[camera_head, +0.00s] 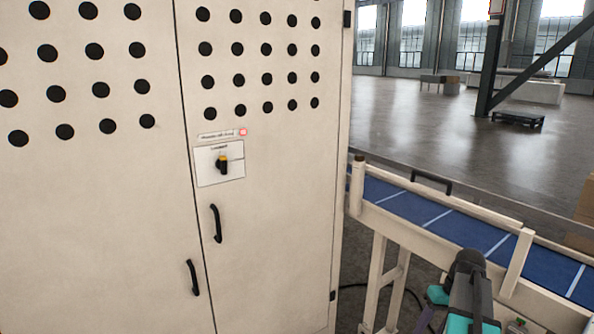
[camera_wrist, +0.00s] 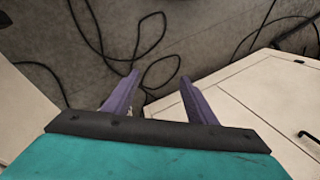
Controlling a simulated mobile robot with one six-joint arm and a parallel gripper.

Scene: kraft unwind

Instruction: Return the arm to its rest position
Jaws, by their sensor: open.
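My gripper (camera_wrist: 160,98) shows in the wrist view with its two purple fingers spread apart and nothing between them. It points down toward the grey floor, where black cables lie in loops. In the head view my arm, teal and dark grey, shows at the lower right in front of the conveyor; the gripper's fingertips cannot be made out there. A tall cream cabinet (camera_head: 265,270) stands left of my arm, with its doors closed. A white switch plate (camera_head: 207,171) with a black and yellow rotary handle (camera_head: 222,166) is on its right door.
A conveyor with a blue belt (camera_head: 420,212) and cream rails runs along the right, close to my arm. Black door handles (camera_head: 216,223) stick out from the cabinet. Cables (camera_wrist: 90,40) lie on the floor (camera_wrist: 200,30). Open hall floor (camera_head: 420,130) lies beyond the conveyor.

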